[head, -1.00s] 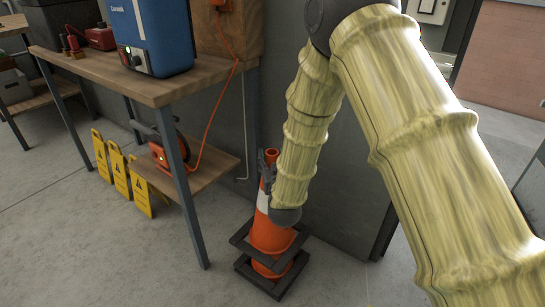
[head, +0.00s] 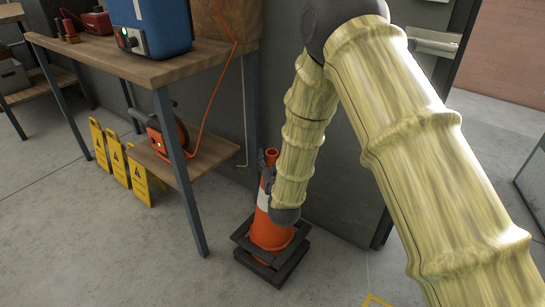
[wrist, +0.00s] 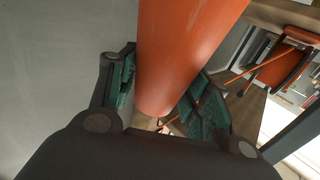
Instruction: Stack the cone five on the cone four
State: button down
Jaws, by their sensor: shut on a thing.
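Cone five (head: 264,231) is an orange traffic cone with a white band and a dark square base. In the wrist view, cone five's smooth orange body (wrist: 183,45) runs between the two finger pads. Cone four is beneath; its dark square base (head: 263,274) shows on the floor, the rest hidden inside cone five. The two bases lie close together, slightly turned against each other. I cannot tell whether they touch.
A wooden workbench (head: 110,62) with a blue box (head: 155,28) and a lower shelf (head: 198,158) stands left of the cones. Several yellow floor signs (head: 118,165) stand beneath it. A dark grey panel (head: 345,165) is behind. Open floor lies in front.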

notch_tip(320, 180, down, 8)
jog(key=b, duration=0.3)
dwell(0.7)
dwell(0.4)
jog(key=c, duration=0.7)
grip_release()
jog(key=shift+o, duration=0.6)
jog(key=shift+f+b, duration=0.15)
jog(key=shift+b, duration=0.15)
jog(key=s+d, duration=0.1)
jog(key=s, duration=1.1)
jog(key=shift+d, duration=0.35)
